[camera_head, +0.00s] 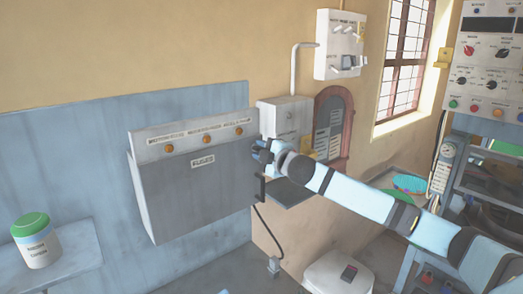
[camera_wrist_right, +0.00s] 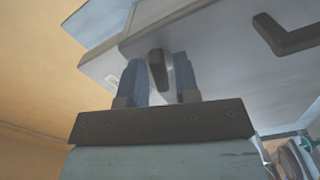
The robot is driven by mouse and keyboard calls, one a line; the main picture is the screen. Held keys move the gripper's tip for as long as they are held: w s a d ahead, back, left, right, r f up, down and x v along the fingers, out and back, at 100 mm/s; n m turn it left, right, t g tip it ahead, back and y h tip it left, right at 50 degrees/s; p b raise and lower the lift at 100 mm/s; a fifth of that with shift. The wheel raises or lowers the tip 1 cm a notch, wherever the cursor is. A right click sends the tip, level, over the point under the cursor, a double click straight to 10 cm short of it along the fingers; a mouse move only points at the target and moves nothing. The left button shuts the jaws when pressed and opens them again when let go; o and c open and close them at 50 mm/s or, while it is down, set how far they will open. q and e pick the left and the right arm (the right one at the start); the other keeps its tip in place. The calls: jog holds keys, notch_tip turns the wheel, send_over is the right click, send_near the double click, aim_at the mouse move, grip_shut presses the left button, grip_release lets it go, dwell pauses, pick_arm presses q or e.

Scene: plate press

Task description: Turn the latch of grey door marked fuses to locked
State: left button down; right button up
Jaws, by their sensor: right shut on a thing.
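My right gripper (camera_head: 262,152) is at the door's right edge and hides the latch in the head view. In the right wrist view the dark latch (camera_wrist_right: 157,68) stands between the two blue fingers of my right gripper (camera_wrist_right: 162,72), which is shut on it. The latch's locked or unlocked marking cannot be read. My left gripper is out of view.
A dark handle (camera_wrist_right: 285,36) sits beside the latch on the door. Three orange lamps (camera_head: 204,139) line the panel above the door. A grey box (camera_head: 287,117) and a switch box (camera_head: 340,45) are on the wall behind my right arm. A green-lidded jar (camera_head: 36,240) stands at left.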

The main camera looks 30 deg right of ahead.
jog(key=m, duration=0.3)
jog(key=shift+m+p, duration=0.4)
jog(key=m+p, duration=0.1)
jog(key=m, duration=0.2)
jog(key=shift+m, duration=0.4)
jog(key=m+p, duration=0.1)
jog(key=m, duration=0.2)
jog(key=shift+r+p, duration=0.1)
jog(key=shift+p, duration=0.25)
jog(key=shift+m+p, duration=0.75)
jog(key=shift+m, duration=1.05)
jog(key=o, duration=0.6)
